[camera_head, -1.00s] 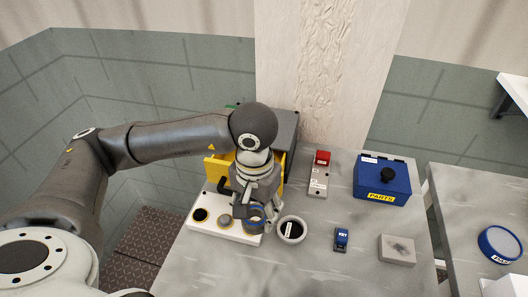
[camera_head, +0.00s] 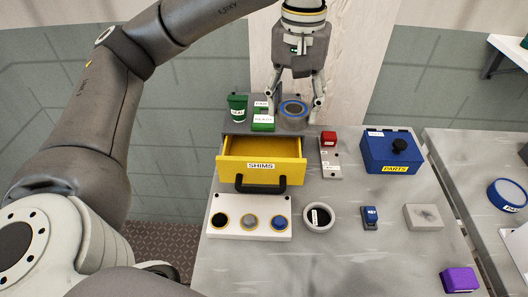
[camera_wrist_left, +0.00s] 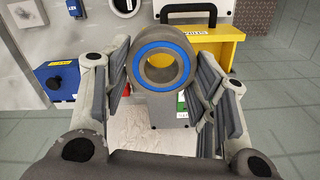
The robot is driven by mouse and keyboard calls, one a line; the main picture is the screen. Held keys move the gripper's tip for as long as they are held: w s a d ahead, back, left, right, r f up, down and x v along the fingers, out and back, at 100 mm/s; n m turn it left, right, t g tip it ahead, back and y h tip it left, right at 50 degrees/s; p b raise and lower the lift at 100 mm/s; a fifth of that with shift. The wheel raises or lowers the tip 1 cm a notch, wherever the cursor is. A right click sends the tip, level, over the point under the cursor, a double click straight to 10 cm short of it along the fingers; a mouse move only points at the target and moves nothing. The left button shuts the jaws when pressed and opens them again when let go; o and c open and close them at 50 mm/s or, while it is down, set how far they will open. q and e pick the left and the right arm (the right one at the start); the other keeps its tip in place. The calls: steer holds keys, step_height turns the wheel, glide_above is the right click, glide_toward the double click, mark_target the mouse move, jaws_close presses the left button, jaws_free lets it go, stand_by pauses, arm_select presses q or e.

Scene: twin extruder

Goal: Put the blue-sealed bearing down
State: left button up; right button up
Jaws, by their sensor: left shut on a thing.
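The blue-sealed bearing (camera_head: 291,122), a thick grey ring with a blue ring on its face, is between the fingers of my left gripper (camera_head: 302,103). It also shows in the left wrist view (camera_wrist_left: 164,88), with both fingers of my left gripper (camera_wrist_left: 163,95) beside it. The gripper is shut on it. The bearing is at the grey top of the drawer unit (camera_head: 240,127), behind the open yellow SHIMS drawer (camera_head: 228,170). I cannot tell if it touches that top. My right gripper is not in view.
A green cup (camera_head: 237,110) and green labelled blocks (camera_head: 263,124) stand left of the bearing. In front are a white plate with three round places (camera_head: 250,234) and a dark-centred ring (camera_head: 331,222). A red-topped switch (camera_head: 328,140) and blue PARTS box (camera_head: 392,152) stand right.

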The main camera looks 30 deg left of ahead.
arm_select(q)
steer(key=shift+w+a+r, duration=0.1)
steer(key=shift+w+a, duration=0.1)
steer(key=shift+a, duration=0.2)
steer(key=w+a+f+p, duration=0.1)
steer(key=w+a+f, duration=0.1)
steer(key=a+f, duration=0.1)
steer(key=w+a+f+p, duration=0.1)
steer(key=w+a+f, duration=0.1)
steer(key=a+f, duration=0.2)
steer(key=w+a+f, duration=0.3)
steer(key=a+f, duration=0.1)
steer(key=f, duration=0.1)
steer(key=shift+a+p, duration=0.15)
steer(key=shift+p, duration=0.25)
steer(key=shift+w+f, duration=0.1)
steer(key=shift+f, duration=0.3)
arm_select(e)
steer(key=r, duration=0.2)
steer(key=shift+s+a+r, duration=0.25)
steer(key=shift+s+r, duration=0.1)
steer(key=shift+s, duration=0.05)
